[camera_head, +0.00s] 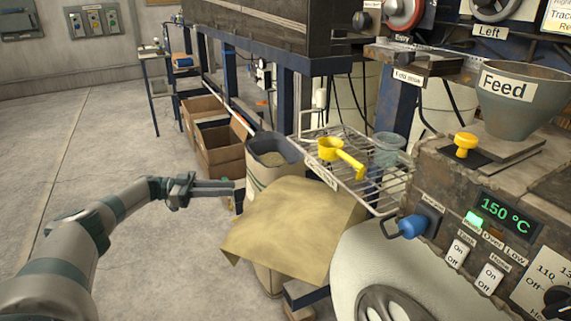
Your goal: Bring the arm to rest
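My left arm (78,238) comes in from the lower left and reaches toward the middle of the picture. My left gripper (232,188) points right, above the floor and just left of the tan sheet and the bin. Its fingers look close together from this side, and I cannot tell whether there is a gap between them. I see nothing held in it. My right gripper is not in view.
A tan sheet (290,228) drapes over a container beside a pale bin (262,178). A wire rack (385,188) holds a yellow scoop (340,155). The machine panel (465,245) with a feed hopper (520,105) fills the right. Floor (110,140) at left is clear.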

